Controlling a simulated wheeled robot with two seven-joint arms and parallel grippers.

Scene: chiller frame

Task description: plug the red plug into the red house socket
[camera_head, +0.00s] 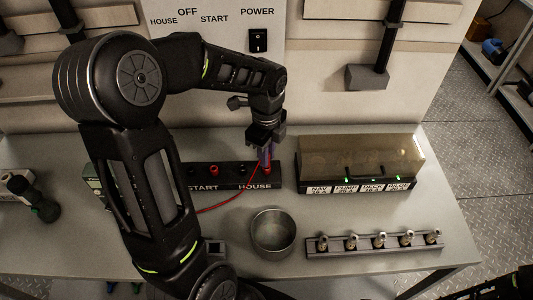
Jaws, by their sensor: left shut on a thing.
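My left arm comes in from the left and its gripper (265,140) points down over the right end of the black socket strip. It is shut on the red plug, which the fingers mostly hide. A purplish part shows between them, and a thin red cable (235,203) runs from there down to the left. The black strip (228,182) carries the words START and HOUSE. The gripper is above the HOUSE end; red shows at the socket (267,170) just under it. I cannot tell whether the plug touches the socket.
A metal bowl (273,233) stands in front of the strip. A smoky-covered box (360,162) with green lights is to the right, with a rack of several metal fittings (375,243) in front. A panel with a black power switch (258,41) stands behind. My left arm hides the strip's left end.

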